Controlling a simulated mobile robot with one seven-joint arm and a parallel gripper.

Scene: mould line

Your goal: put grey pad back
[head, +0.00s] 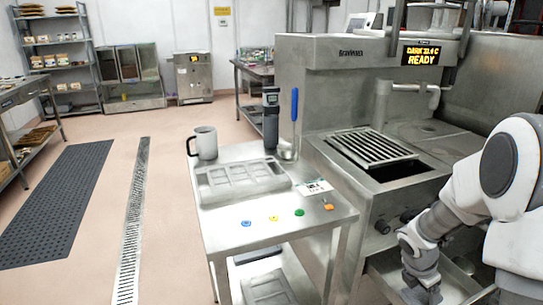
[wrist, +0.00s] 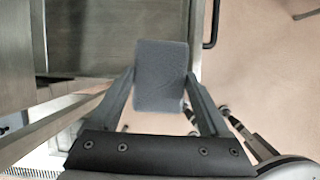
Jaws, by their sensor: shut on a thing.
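The grey pad (wrist: 161,76) is a dark grey block. In the wrist view my gripper (wrist: 160,92) is shut on it, with one finger at each side. The pad shows in front of a metal edge and the pinkish floor. In the head view my gripper (head: 420,287) is low at the bottom right, beside the front of the steel machine (head: 350,195). I cannot make out the pad there. I cannot tell which spot the pad belongs in.
A steel cart (head: 325,222) stands left of the machine with a mould tray (head: 205,190), a mug (head: 204,142) and coloured buttons. A metal ledge or bin (head: 463,284) is close around my gripper. A black handle (wrist: 213,25) shows in the wrist view. Open floor is at the left.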

